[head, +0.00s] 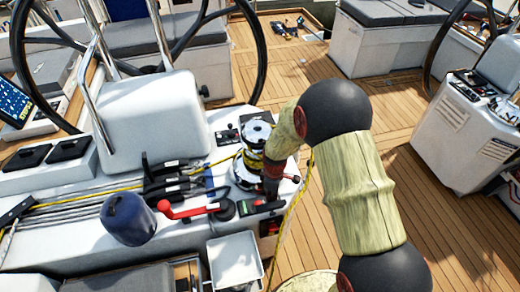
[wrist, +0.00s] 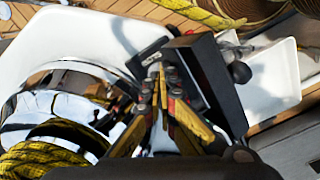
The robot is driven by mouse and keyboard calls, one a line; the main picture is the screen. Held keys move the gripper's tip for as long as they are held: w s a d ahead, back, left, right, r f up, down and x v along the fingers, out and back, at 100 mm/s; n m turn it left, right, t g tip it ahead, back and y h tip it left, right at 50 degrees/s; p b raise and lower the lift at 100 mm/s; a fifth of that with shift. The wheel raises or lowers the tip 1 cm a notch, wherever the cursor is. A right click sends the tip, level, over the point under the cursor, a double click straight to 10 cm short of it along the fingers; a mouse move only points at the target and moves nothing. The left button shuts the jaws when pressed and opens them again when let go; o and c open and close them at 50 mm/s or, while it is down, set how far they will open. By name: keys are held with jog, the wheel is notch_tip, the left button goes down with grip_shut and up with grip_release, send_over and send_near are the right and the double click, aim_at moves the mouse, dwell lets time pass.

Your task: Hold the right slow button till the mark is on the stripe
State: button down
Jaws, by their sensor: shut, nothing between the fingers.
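My gripper (head: 272,196) points down beside the winch on the white console; its closed fingertips also show in the wrist view (wrist: 163,78). They hold nothing and lie at the near edge of a black control box (wrist: 209,78); contact cannot be told. A small dark control panel (head: 262,207) sits on the console by the gripper. The right slow button cannot be singled out. The chrome winch (head: 257,132) carries yellow-and-black rope (wrist: 45,160). A blue stripe (head: 209,183) crosses the rope lines left of the winch. The mark on the rope cannot be made out.
A red-handled lever (head: 188,210) and a dark blue bag-like object (head: 128,219) stand left of the gripper. Black rope clutches (head: 166,180) lie behind them. A steering wheel (head: 265,45) rises at the back. The teak deck (head: 420,225) to the right is open.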

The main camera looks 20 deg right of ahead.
notch_tip(320, 180, up, 8)
jog(key=p, duration=0.5)
jog(key=shift+r+p, duration=0.2)
jog(key=shift+p, duration=0.1)
jog(key=s+r+m, duration=0.1)
jog(key=s, duration=0.1)
jog(key=s+m+g, duration=0.1)
jog(key=s+m, duration=0.1)
jog(key=s+r+m, duration=0.1)
jog(key=s+m, duration=0.1)
jog(key=shift+s+r+g, duration=0.3)
jog(key=s+r+m+t, duration=0.2)
jog(key=s+r, duration=0.2)
jog(key=r, duration=0.7)
jog(key=s+r+m+t, duration=0.2)
jog(key=s+r, duration=0.3)
jog(key=r, duration=0.6)
jog(key=s+r+m+t, duration=0.3)
jog(key=s+r, duration=0.1)
jog(key=r, duration=0.7)
jog(key=shift+s+r, duration=0.2)
jog(key=shift+s, duration=0.2)
